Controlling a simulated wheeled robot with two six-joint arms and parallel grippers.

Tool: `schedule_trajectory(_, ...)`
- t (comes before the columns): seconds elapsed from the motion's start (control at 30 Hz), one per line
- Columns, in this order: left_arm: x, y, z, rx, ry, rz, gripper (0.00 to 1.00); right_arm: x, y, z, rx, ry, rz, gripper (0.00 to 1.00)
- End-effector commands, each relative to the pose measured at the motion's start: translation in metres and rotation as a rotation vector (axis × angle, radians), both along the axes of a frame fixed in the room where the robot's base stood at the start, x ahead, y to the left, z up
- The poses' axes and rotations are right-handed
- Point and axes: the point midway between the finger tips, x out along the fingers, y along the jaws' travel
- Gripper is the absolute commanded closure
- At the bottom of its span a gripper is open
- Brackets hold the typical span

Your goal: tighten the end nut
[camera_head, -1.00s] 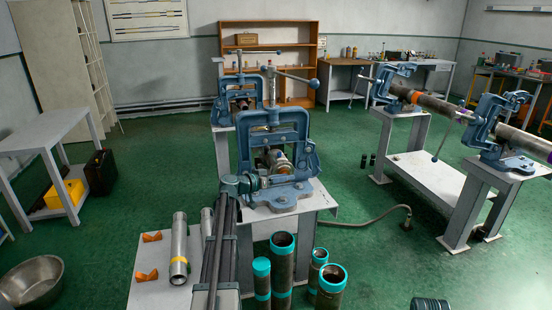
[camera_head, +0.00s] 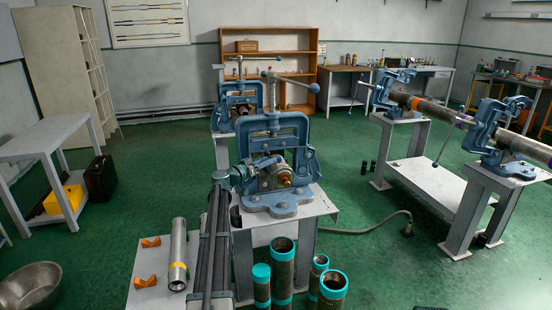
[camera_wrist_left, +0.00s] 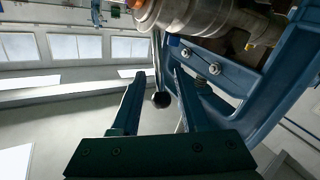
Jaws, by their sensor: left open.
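In the head view the blue pipe vise (camera_head: 288,120) stands on a grey bench in the middle. A metal fitting with a copper-coloured end (camera_head: 286,178) sits low in its frame; I take this end as the end nut. My left gripper (camera_head: 270,160) is at the left of the fitting, in front of the vise frame. In the left wrist view my left gripper (camera_wrist_left: 158,75) is open. The round metal fitting (camera_wrist_left: 185,14) is at the top, beyond the fingertips. A dark ball on a thin rod (camera_wrist_left: 160,100) shows between the fingers. My right gripper is out of view.
The vise frame (camera_wrist_left: 285,75) is close on the right in the wrist view. Teal-capped pipes (camera_head: 283,262) stand in front of the bench. A loose steel pipe (camera_head: 179,250) lies at the left. A second vise (camera_head: 238,105) stands behind.

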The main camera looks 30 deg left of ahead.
Motion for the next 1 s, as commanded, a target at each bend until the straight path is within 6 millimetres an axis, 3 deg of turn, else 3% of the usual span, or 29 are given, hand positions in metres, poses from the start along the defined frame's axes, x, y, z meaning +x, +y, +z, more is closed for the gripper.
schedule_trajectory(0.1, 0.023, -0.003, 0.0, 0.0, 0.0, -0.002, 0.55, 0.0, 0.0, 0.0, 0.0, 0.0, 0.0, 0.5)
schedule_trajectory(0.3, 0.045, -0.008, 0.0, 0.0, 0.0, -0.001, 0.55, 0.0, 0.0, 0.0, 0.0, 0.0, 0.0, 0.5)
schedule_trajectory(0.77, 0.053, -0.01, 0.0, 0.0, 0.0, 0.0, 0.55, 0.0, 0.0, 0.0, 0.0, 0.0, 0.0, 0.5)
schedule_trajectory(1.0, 0.053, -0.01, 0.0, 0.0, 0.0, 0.0, 0.98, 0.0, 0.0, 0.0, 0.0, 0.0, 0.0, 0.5)
